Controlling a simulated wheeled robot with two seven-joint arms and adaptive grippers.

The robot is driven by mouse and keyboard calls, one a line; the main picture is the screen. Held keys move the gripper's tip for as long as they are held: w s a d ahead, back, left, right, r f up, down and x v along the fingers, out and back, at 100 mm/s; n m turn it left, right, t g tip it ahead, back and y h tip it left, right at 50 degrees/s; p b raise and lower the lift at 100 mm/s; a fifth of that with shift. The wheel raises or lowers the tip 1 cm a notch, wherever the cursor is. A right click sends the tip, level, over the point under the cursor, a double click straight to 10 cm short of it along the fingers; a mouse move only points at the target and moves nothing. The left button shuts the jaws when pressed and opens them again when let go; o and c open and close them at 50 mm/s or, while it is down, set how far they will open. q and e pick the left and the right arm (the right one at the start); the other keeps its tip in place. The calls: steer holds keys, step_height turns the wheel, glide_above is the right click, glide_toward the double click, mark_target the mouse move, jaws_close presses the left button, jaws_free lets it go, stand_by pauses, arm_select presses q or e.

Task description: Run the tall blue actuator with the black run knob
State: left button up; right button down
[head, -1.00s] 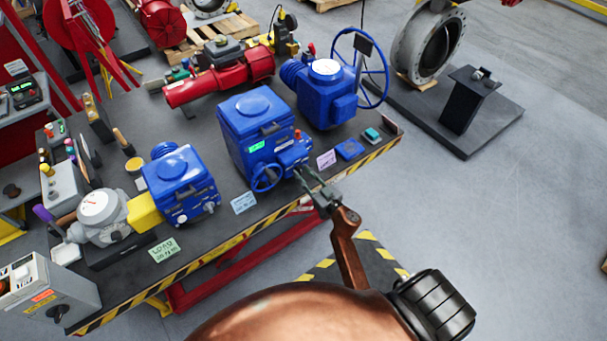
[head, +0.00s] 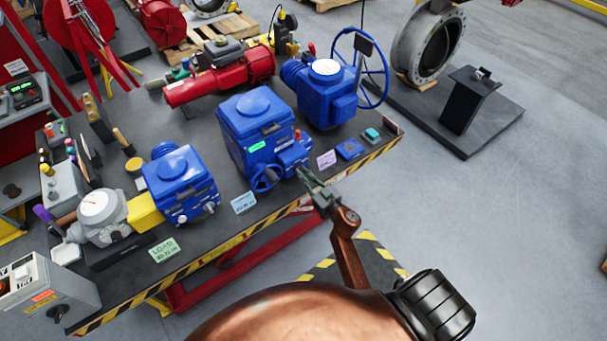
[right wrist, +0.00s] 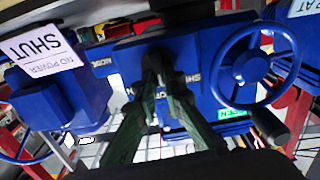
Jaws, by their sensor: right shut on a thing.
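The tall blue actuator (head: 252,108) stands mid-bench in the head view, with a green display, a small blue handwheel (head: 265,178) and a red-topped lever (head: 298,135). In the right wrist view its blue front (right wrist: 110,58) is close and upside down, with the handwheel (right wrist: 245,68) at right. My right gripper (head: 303,174) is at the control box on the actuator's right front. Its fingertips (right wrist: 163,68) are shut on the small black run knob (right wrist: 157,58), which they mostly hide. My left gripper is in neither view.
A blue gauge-topped actuator (head: 325,95) stands behind right and a smaller blue one (head: 178,185) to the left. Labels and a blue pad (head: 349,149) lie along the striped bench edge. The floor at right has free room around a black stand (head: 470,100).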

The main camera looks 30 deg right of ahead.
steer(key=n, duration=0.3)
steer(key=shift+a+f, duration=0.1)
steer(key=shift+a, duration=0.05)
steer(key=shift+s+a+f+n+b, duration=0.1)
steer(key=shift+n+b, duration=0.4)
steer(key=shift+n, duration=0.85)
steer(key=shift+a+f+n+b, duration=0.1)
steer(key=shift+n+b, duration=0.4)
steer(key=shift+n, duration=0.85)
steer(key=c, duration=2)
jaws_free()
steer(key=shift+r, duration=0.1)
steer(key=shift+s, duration=0.1)
steer(key=s, duration=0.7)
steer(key=s+d, duration=0.1)
steer(key=s, duration=0.3)
steer(key=shift+s, duration=0.35)
